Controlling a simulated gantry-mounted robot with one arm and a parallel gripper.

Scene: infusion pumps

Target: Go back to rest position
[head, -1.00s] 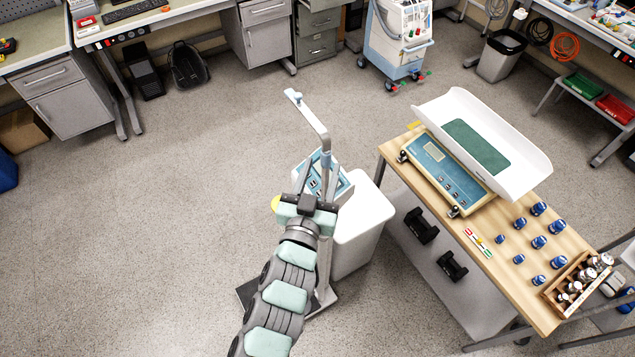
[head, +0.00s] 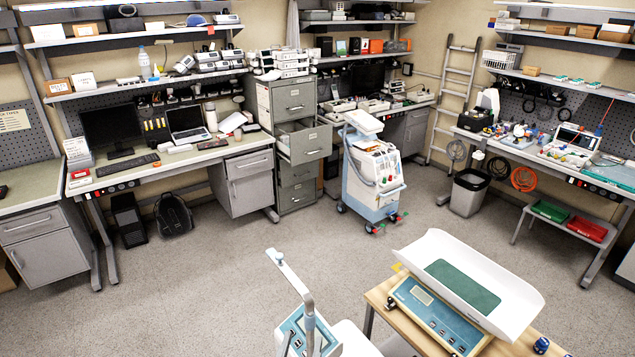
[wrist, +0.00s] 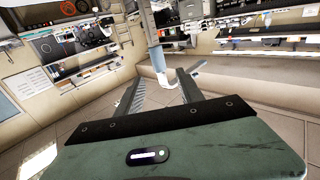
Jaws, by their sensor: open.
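My gripper (wrist: 162,92) shows in the wrist view with its two fingers apart and nothing between them. Beyond the fingers a pale post-like shape (wrist: 157,58) stands over the floor; I cannot tell what it is. In the head view my gripper and arm are out of the picture.
A white and blue medical cart (head: 372,185) stands near an open drawer cabinet (head: 300,140). A bin (head: 468,193) stands at right. The floor (head: 180,280) at left is clear.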

